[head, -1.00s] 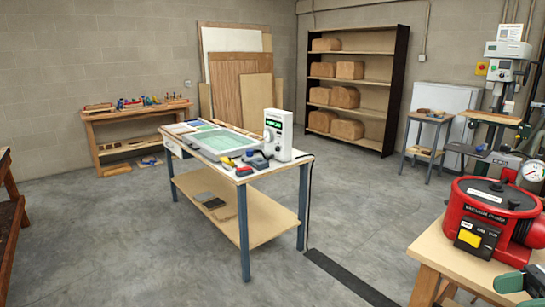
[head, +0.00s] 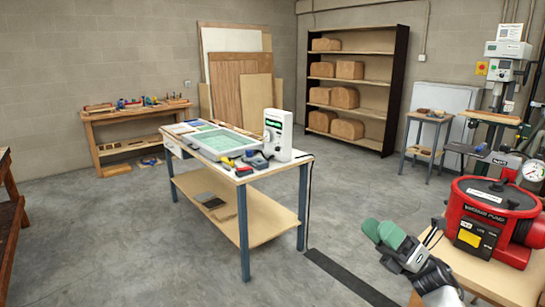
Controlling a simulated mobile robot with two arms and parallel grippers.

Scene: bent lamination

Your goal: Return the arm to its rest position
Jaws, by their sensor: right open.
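My right gripper (head: 382,232) shows at the lower right of the head view, with green finger pads and a grey and black body. Its arm comes in from the bottom edge. It is open and I see nothing between its fingers. It appears in front of the wooden bench with the red vacuum pump (head: 492,212), to the left of the pump. Whether it touches the bench cannot be told. My left gripper is out of view.
A work table (head: 250,180) with blue legs stands mid-room, bearing a framed green sheet (head: 222,141) and a white control box (head: 278,134). A shelf rack (head: 362,52) stands at the back. Open concrete floor (head: 120,240) lies at the left.

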